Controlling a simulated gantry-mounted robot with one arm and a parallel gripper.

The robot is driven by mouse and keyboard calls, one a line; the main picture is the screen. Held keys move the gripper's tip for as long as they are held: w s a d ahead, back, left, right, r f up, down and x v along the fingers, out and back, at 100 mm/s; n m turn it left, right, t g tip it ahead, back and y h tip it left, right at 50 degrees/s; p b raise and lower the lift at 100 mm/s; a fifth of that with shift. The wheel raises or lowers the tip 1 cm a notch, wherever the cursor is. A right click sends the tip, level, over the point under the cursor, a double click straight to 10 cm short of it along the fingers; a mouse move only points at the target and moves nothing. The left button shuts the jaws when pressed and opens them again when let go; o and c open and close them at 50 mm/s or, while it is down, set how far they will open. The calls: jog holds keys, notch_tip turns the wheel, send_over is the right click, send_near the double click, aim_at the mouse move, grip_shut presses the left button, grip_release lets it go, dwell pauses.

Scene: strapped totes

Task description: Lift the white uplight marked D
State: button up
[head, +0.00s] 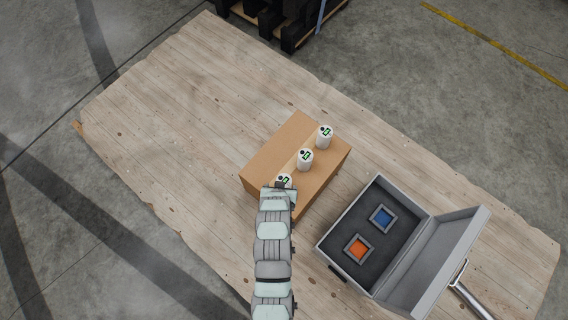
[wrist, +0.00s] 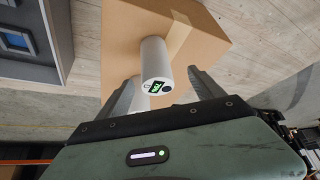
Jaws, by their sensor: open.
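Three white cylindrical uplights stand in a row on a cardboard box: a far one (head: 324,137), a middle one (head: 305,160) and a near one (head: 284,181). Each has a dark and green marking on its end; I cannot read a letter D on any. My gripper (head: 279,189) is at the near uplight and partly covers it in the head view. In the wrist view, my open gripper (wrist: 163,88) has one finger on each side of the view of a white uplight (wrist: 154,54), with gaps showing. Another white piece (wrist: 140,102) shows below it, mostly hidden by my gripper.
The cardboard box (head: 274,150) rests on a wooden platform (head: 180,110). An open grey case (head: 331,238) lies at its lower right, holding a blue square (head: 383,218) and an orange square (head: 358,249). Dark pallets (head: 290,25) stand at the top. The platform's left is clear.

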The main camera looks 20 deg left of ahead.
jog(key=b+x, duration=0.1)
jog(key=x, duration=0.3)
jog(key=shift+w+f, duration=0.15)
jog(key=shift+w, duration=0.05)
jog(key=b+x, duration=0.1)
jog(key=x, duration=0.1)
jog(key=b+x, duration=0.1)
jog(key=x, duration=0.2)
jog(key=shift+w+d+b, duration=0.2)
jog(key=shift+w+b, duration=0.1)
jog(key=shift+w, duration=0.1)
grip_shut()
dwell(0.3)
